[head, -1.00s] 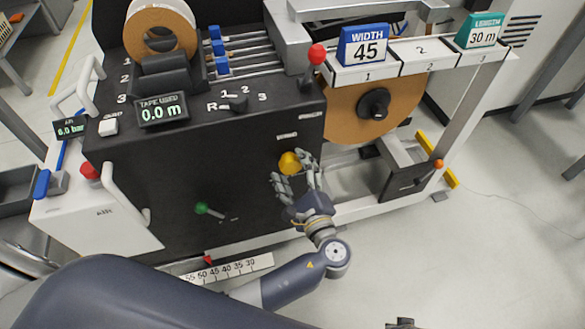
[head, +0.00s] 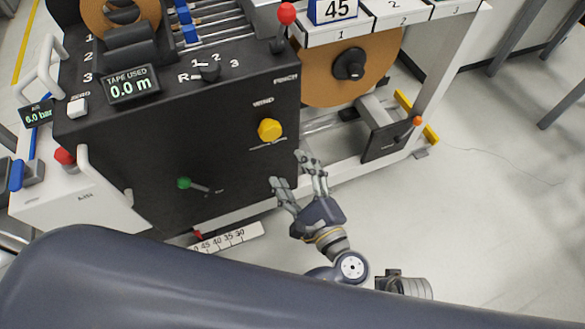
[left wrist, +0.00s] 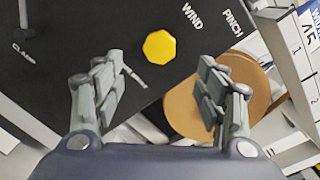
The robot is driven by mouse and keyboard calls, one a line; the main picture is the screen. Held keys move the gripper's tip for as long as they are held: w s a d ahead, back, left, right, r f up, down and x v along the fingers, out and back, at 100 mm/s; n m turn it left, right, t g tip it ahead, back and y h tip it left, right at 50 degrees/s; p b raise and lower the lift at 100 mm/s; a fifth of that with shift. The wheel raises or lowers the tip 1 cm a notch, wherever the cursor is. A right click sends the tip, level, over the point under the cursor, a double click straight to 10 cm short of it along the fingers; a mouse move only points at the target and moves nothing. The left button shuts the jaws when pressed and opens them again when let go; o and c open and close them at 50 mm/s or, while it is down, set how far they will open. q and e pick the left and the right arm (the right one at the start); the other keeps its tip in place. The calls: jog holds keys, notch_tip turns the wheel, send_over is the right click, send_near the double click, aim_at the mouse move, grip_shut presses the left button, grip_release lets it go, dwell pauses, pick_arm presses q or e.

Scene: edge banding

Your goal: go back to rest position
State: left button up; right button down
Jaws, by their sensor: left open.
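My left gripper (head: 294,178) is open and empty. In the head view it is in front of the machine's black front panel (head: 150,160), below and apart from the yellow WIND knob (head: 270,130). In the left wrist view the yellow knob (left wrist: 159,46) shows beyond and between the two open fingers (left wrist: 165,95), touching neither. My right gripper's fingers cannot be made out. A grey cylindrical part (head: 404,285) shows at the lower right, and I cannot tell whether it is mine.
A red-knobbed PINCH lever (head: 287,14) and a brown tape roll (head: 340,78) are above the gripper. A green-knobbed lever (head: 184,183) is to its left. An orange-knobbed lever (head: 417,121) is on the lower frame. The floor (head: 480,220) at right is clear.

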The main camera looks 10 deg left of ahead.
pick_arm(q)
jog(key=s+a+f+n+g+h, duration=0.2)
jog(key=s+a+f+n+g, duration=0.15)
jog(key=f, duration=0.45)
jog(key=s+a+f+n+g+h, duration=0.3)
jog(key=s+a+f+n, duration=0.1)
jog(key=f, duration=0.5)
jog(key=s+a+f+n+g+h, duration=0.2)
jog(key=s+a+f+n+g, duration=0.15)
jog(key=f, duration=0.45)
jog(key=s+a+f+n+g+h+p, duration=0.1)
jog(key=s+a+f+n+h+p, duration=0.1)
jog(key=s+p, duration=0.6)
jog(key=s+a+f+n+g+h+p, duration=0.1)
jog(key=s+a+f+n+p, duration=0.2)
jog(key=s+p, duration=0.6)
jog(key=s+f+n, duration=0.1)
jog(key=s+f, duration=0.1)
jog(key=s, duration=0.3)
jog(key=shift+g+h, duration=0.4)
pick_arm(e)
jog(key=s+d+f, duration=0.1)
jog(key=s+f, duration=0.1)
jog(key=s, duration=0.7)
jog(key=s+d+f+g, duration=0.1)
jog(key=s+d+f, duration=0.1)
jog(key=s, duration=0.8)
jog(key=shift+d+f+g, duration=0.15)
jog(key=shift+f+g, duration=0.1)
jog(key=shift+g, duration=0.05)
